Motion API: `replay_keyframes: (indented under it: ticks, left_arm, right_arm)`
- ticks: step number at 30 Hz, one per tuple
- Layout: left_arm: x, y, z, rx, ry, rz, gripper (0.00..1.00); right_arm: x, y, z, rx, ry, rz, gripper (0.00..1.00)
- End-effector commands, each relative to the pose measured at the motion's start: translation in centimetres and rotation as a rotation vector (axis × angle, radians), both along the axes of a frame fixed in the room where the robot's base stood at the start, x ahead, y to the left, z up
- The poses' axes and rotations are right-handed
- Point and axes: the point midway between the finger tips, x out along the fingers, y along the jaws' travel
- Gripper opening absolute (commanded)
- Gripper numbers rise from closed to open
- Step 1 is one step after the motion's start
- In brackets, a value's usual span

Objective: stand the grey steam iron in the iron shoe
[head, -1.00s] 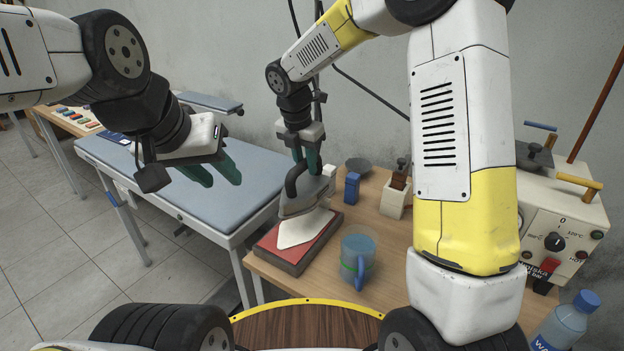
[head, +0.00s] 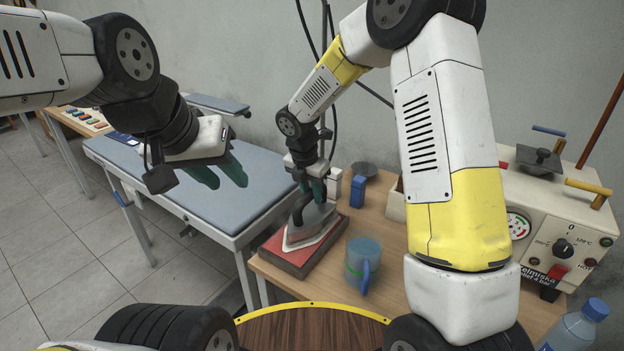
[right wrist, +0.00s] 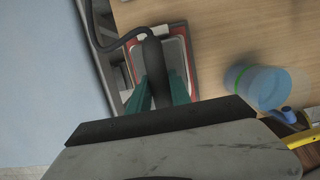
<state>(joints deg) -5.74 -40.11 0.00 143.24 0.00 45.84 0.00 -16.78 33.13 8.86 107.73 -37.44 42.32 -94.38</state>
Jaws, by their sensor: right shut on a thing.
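The grey steam iron (head: 312,221) is low over the red-topped block on the right-hand table, its body roughly level. The pale iron shoe (head: 291,245) lies on that block, and its edge shows around the iron's base. The iron appears to be in the shoe, but whether it is fully seated cannot be told. My right gripper (head: 315,192) is shut on the iron's dark handle from above; the right wrist view shows the handle (right wrist: 156,72) between the green fingers. My left gripper (head: 222,176) is open and empty above the blue-grey ironing board.
A blue cup (head: 362,262) stands just right of the red block (head: 284,262). A steam boiler (head: 545,225) and a bottle (head: 575,327) are at right. The ironing board (head: 190,182) is clear.

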Motion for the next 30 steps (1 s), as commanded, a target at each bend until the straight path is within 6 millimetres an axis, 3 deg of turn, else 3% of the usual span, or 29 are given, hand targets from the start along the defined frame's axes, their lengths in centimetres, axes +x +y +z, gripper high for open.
replay_keyframes:
  ticks: [7,8,10,11,23,30]
  left_arm:
    - [0.0,0.0,0.0,0.0,0.0,0.0,0.36]
    - [0.0,0.0,0.0,0.0,0.0,0.0,0.36]
    - [0.0,0.0,0.0,0.0,0.0,0.0,0.36]
    - [0.0,0.0,0.0,0.0,0.0,0.0,0.36]
    - [0.0,0.0,0.0,0.0,0.0,0.0,0.36]
    - [0.0,0.0,0.0,0.0,0.0,0.0,0.36]
  right_arm:
    - [0.2,0.1,0.0,0.002,-0.005,0.0,0.0]
    - [0.0,0.0,-0.2,0.0,0.0,-0.001,0.3]
    - [0.0,0.0,-0.2,0.0,0.0,-0.001,0.44]
    - [0.0,0.0,-0.2,0.0,0.0,-0.001,0.46]
    - [0.0,0.1,0.5,0.002,-0.001,-0.001,0.46]
    - [-0.8,0.6,4.9,0.003,-0.004,-0.003,0.46]
